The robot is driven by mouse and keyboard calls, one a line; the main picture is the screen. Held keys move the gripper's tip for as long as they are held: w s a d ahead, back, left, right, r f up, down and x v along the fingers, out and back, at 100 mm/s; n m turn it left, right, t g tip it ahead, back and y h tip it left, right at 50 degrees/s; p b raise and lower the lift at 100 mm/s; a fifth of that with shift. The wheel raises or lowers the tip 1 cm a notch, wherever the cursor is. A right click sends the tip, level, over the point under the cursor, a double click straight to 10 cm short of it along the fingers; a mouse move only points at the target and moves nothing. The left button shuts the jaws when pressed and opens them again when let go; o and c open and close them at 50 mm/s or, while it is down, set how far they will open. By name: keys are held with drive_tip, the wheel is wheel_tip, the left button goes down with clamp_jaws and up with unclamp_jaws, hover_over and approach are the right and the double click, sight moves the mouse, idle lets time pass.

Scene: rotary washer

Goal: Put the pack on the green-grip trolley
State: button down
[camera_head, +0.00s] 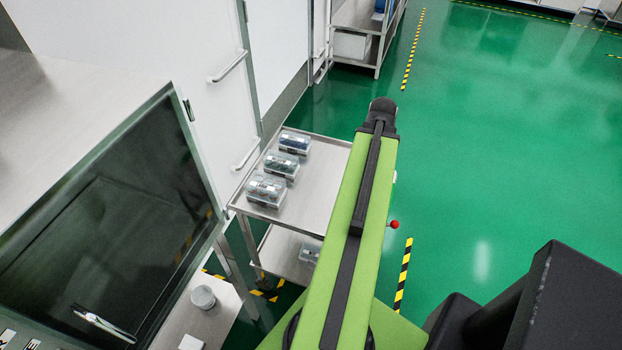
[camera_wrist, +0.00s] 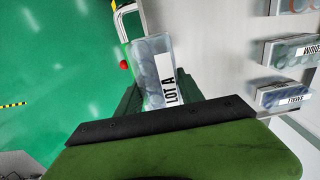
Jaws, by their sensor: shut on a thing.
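The pack (camera_wrist: 152,62) is a clear case with a white label reading "LOT A". In the wrist view it lies between the fingers of my gripper (camera_wrist: 162,92), which is shut on it. A steel trolley (camera_head: 325,165) stands left of my arm in the head view, and its grey top also shows in the wrist view (camera_wrist: 220,50). A pale bent handle (camera_wrist: 127,10) is at the trolley's edge, beyond the pack. A green part seems to be on it, but I cannot tell surely against the green floor. My arm hides the gripper and pack in the head view.
Clear boxes (camera_head: 267,189) stand in a row along the trolley's left side; labels in the wrist view include "SMALL" (camera_wrist: 286,95). A red ball (camera_head: 393,224) shows beside my arm. A dark glass-topped unit (camera_head: 110,230) is at left. Green floor is open at right.

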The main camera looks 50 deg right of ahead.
drive_tip(key=b, duration=0.7)
approach(340, 177)
drive_tip(key=s+a, duration=0.1)
drive_tip(key=a, duration=0.1)
drive_tip(key=s+a+f, duration=0.1)
drive_tip(key=shift+s+a, duration=0.35)
drive_tip(key=shift+a, duration=0.05)
drive_tip(key=shift+w, duration=0.35)
wheel_tip(340, 177, down, 4)
drive_tip(key=b, duration=0.4)
drive_tip(key=shift+f, duration=0.2)
drive_tip(key=shift+r, duration=0.2)
drive_tip(key=shift+f, duration=0.15)
drive_tip(key=c, duration=0.7)
unclamp_jaws()
drive_tip(key=shift+c, duration=0.2)
